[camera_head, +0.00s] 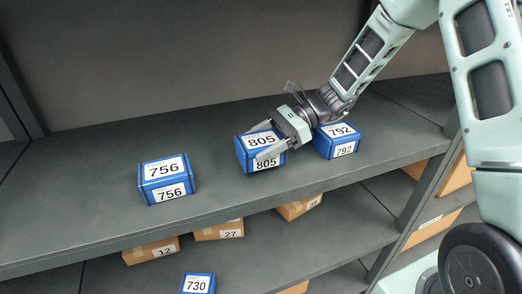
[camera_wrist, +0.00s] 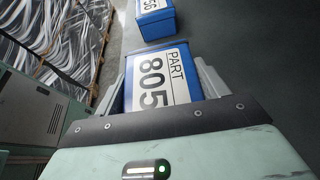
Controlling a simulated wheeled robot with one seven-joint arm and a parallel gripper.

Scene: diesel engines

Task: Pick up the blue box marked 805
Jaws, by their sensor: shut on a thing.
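The blue box marked 805 (camera_head: 244,155) sits on the upper grey shelf in the head view, between two other blue boxes. It also shows in the wrist view (camera_wrist: 160,77), with its white "PART 805" label facing the camera. My gripper (camera_head: 270,148) reaches over it from the upper right, one finger on either side of the box. In the wrist view my gripper (camera_wrist: 163,85) is shut on the box, with the fingers along its two sides. I cannot tell any gap between the box and the shelf.
A blue box marked 792 (camera_head: 338,141) stands close on the right, near my wrist. A blue box marked 756 (camera_head: 167,179) stands apart on the left. Below, the lower shelf holds brown boxes (camera_head: 218,231) and a blue box marked 730 (camera_head: 198,283). The shelf (camera_head: 80,175) is clear at far left.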

